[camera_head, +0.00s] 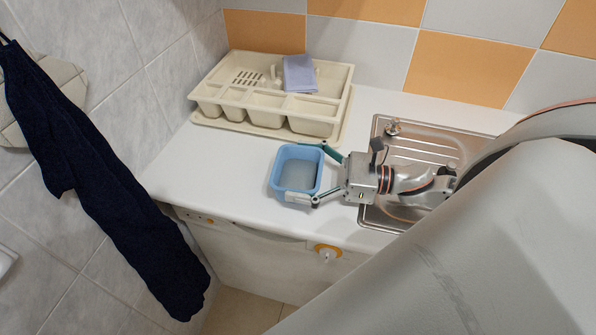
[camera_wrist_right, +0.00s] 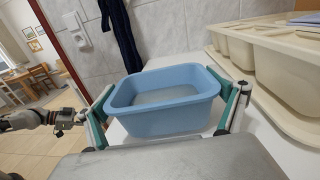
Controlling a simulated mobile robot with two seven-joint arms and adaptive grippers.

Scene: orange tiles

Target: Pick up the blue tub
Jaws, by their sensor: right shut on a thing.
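The blue tub (camera_head: 298,172) is a small open rectangular container with rounded corners, on the white counter left of the sink in the head view. It is upright and looks empty. My right gripper (camera_head: 318,172) reaches it from the right, with one finger along its far side and one along its near side. In the right wrist view the tub (camera_wrist_right: 165,120) sits between the two green-and-grey fingers, which are shut on its sides. I cannot tell whether its base touches the counter. My left gripper is not clearly in view in the head view.
A cream cutlery tray (camera_head: 240,117) with a lilac cloth (camera_head: 299,74) stands behind the tub against the tiled wall. A steel sink drainer (camera_head: 430,143) is to the right. A dark blue cloth (camera_head: 110,180) hangs at the left. The counter (camera_head: 215,170) left of the tub is clear.

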